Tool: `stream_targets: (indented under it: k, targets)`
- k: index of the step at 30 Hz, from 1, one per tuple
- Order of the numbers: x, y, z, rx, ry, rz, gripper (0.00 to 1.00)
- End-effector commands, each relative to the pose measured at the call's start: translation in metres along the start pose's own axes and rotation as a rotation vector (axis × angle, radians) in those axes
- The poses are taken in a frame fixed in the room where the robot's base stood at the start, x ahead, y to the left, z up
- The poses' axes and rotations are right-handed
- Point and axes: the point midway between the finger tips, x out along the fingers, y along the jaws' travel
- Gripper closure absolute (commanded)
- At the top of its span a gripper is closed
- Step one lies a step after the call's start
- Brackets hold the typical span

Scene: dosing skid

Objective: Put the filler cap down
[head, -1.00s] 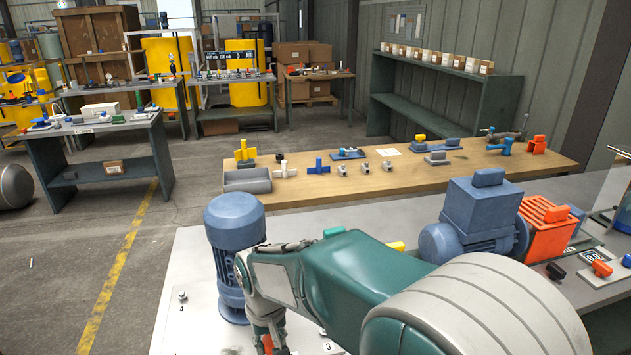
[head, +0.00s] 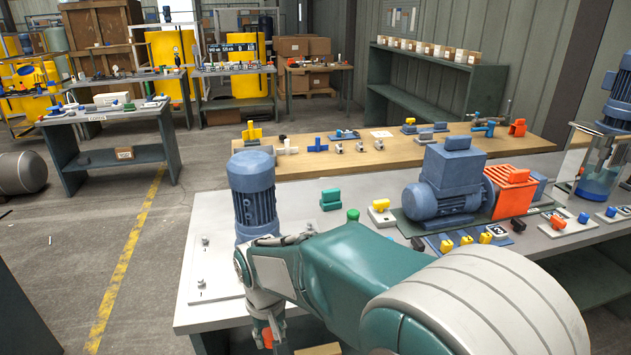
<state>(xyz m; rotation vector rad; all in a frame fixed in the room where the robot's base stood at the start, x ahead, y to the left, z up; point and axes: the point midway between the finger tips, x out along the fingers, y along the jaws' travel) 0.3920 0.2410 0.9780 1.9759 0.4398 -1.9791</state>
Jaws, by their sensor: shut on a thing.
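My gripper (head: 270,335) is at the bottom of the head view, pointing down, in front of the grey bench's near edge. It is shut on a small orange-red thing, which I take to be the filler cap (head: 267,338). Only a little of it shows between the fingers, and its lower end is unclear. My arm hides part of the bench behind. The grey bench (head: 205,316) carries a blue motor (head: 252,190) standing upright on a pale plate (head: 203,262).
Right on the bench are a blue pump set (head: 445,190) with an orange guard (head: 512,190), a green block (head: 331,199), a yellow-topped block (head: 381,212) and several small parts. A wooden bench (head: 400,155) stands behind. Floor with a yellow line (head: 125,265) is open on the left.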

Motion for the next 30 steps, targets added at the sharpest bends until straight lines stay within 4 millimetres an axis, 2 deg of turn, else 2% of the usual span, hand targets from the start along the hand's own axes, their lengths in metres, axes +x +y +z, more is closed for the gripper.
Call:
stream_targets:
  k: [2,8,17,20,23,27,30]
  targets:
    - [0.000,0.000,0.000,0.000,0.000,0.000,0.99]
    - [0.014,0.025,-0.010,0.045,-0.002,0.000,0.99]
    - [0.042,0.076,-0.025,0.132,-0.003,0.000,0.99]
    - [0.056,0.101,-0.029,0.172,-0.003,0.000,0.99]
    - [0.075,0.135,-0.032,0.229,-0.004,0.000,0.99]
    - [0.109,0.196,-0.029,0.324,-0.005,-0.001,0.99]
    - [0.129,0.231,-0.023,0.378,-0.004,-0.001,0.99]
